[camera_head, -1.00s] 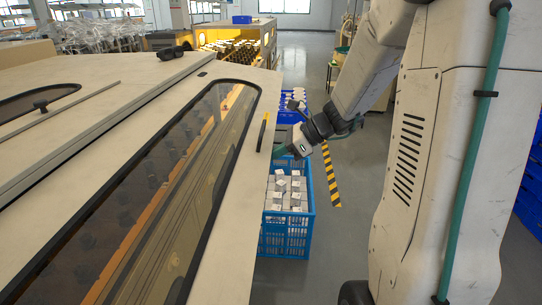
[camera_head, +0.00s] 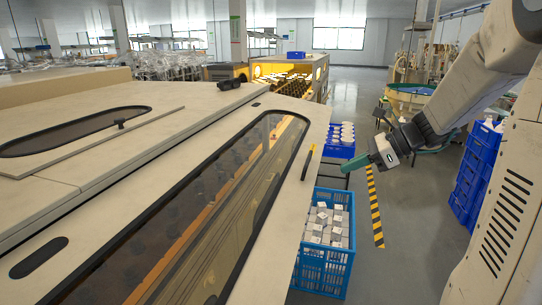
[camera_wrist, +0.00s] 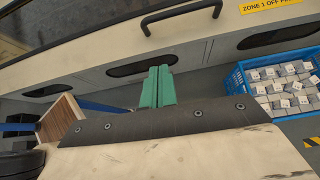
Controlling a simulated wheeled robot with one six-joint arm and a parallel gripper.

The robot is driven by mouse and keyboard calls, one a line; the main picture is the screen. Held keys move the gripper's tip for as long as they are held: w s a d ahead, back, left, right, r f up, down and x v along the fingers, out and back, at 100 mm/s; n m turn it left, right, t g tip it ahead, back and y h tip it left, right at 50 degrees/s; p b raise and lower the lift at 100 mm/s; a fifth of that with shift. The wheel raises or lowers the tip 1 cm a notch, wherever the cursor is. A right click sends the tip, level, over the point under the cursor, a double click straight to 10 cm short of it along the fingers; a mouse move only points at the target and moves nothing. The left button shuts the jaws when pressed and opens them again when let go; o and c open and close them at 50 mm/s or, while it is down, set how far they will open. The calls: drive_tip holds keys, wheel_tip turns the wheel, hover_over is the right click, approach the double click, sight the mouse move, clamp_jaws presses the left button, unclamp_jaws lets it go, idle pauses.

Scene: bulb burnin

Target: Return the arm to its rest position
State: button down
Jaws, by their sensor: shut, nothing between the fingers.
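My gripper (camera_head: 358,163) has green fingers and hangs in the air beside the long cream machine (camera_head: 290,180), above the floor in the head view. In the wrist view the green fingers (camera_wrist: 157,88) lie side by side, shut, with nothing between them. My arm reaches in from the right of the head view, bent down at the wrist. A blue crate (camera_head: 322,272) filled with small white boxes stands on the floor below and nearer than the gripper. This crate also shows at the right of the wrist view (camera_wrist: 238,80).
A second blue crate (camera_head: 338,152) with white items stands behind the gripper. Stacked blue crates (camera_head: 468,180) stand at the right. A yellow-black floor stripe (camera_head: 375,210) runs between them. A black handle (camera_wrist: 180,16) sticks out from the machine. Open grey floor lies around the stripe.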

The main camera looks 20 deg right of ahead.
drive_tip(key=s+a+n+g+h, duration=0.1)
drive_tip(key=s+a+n+h, duration=0.2)
drive_tip(key=s+n, duration=0.4)
drive_tip(key=s+a+f+n+g+h, duration=0.1)
drive_tip(key=s+a+n+g+h, duration=0.1)
drive_tip(key=s+a+n, duration=0.4)
drive_tip(key=s+a+n+g+h, duration=0.2)
drive_tip(key=s+a+n+h, duration=0.2)
drive_tip(key=s+n, duration=0.5)
drive_tip(key=a+n, duration=0.1)
drive_tip(key=n, duration=0.2)
drive_tip(key=shift+a+f+n, duration=0.15)
drive_tip(key=shift+a+n, duration=0.05)
drive_tip(key=shift+n, duration=0.1)
drive_tip(key=shift+s, duration=0.1)
idle(0.6)
